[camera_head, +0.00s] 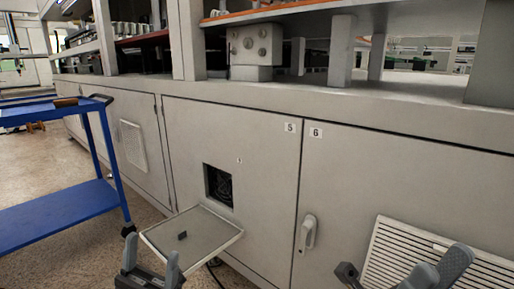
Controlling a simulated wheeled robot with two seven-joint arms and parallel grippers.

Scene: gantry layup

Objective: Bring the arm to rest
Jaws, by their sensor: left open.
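My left gripper (151,254) is at the bottom edge, left of centre. Its two fingers point up and stand apart, with no object seen between them. It overlaps the near edge of a grey flap (205,232) in the picture; I cannot tell whether they touch. My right gripper (405,270) is at the bottom right, partly cut off by the frame, in front of a slatted vent. Its dark grey parts show, but its jaw opening is unclear.
A grey cabinet (245,125) fills the middle and right. The flap juts out below a square fan opening (218,186). A door handle (308,233) and a slatted vent (390,250) are at right. A blue cart (60,208) stands on the floor at left.

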